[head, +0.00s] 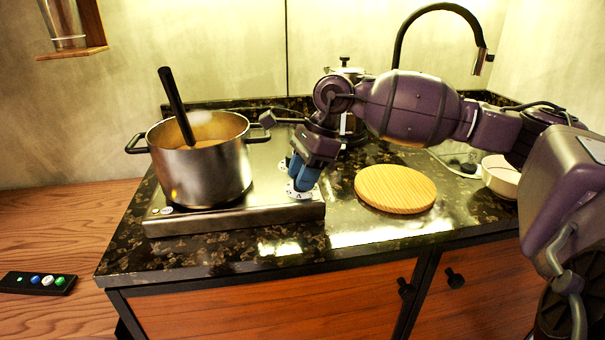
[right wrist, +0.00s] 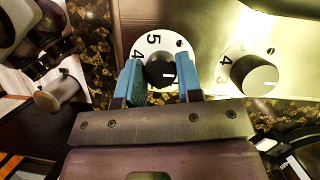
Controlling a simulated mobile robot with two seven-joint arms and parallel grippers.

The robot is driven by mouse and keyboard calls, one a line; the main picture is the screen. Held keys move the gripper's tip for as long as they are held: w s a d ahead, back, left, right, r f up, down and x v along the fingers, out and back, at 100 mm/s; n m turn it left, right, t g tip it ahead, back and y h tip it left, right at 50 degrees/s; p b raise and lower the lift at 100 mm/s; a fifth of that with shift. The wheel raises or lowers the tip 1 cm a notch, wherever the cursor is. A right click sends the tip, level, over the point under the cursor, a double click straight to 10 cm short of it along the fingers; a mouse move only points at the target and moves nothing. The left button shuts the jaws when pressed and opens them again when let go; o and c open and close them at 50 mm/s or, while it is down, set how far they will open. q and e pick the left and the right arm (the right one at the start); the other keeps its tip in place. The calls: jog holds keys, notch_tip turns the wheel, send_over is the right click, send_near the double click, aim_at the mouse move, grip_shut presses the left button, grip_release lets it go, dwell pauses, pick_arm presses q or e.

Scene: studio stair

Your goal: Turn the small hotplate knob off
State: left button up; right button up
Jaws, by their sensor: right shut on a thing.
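The hotplate (head: 235,216) is a low steel unit on the dark stone counter, with a pot on its left part. My right gripper (head: 303,178) reaches down to the hotplate's right end. In the right wrist view its blue fingers (right wrist: 161,82) are shut on a small black knob (right wrist: 158,72). The knob sits on a white dial (right wrist: 149,43) with the numbers 5 and 4 showing; its white mark points right. The rest of the dial is hidden by the fingers and wrist. A second, silver-faced knob (right wrist: 254,74) stands to the right, apart from the fingers. My left gripper is out of view.
The steel pot (head: 200,170) holds orange-brown food and a black-handled utensil (head: 176,105). A round wooden board (head: 395,188) lies right of the gripper. A white bowl (head: 500,177) and a black tap (head: 400,40) are further right.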

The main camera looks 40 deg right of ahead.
jog(key=o, duration=0.9)
jog(key=shift+d+r, duration=0.15)
jog(key=shift+r, duration=0.2)
jog(key=shift+p+v, duration=0.95)
jog(key=shift+v, duration=4.05)
jog(key=shift+s, duration=0.1)
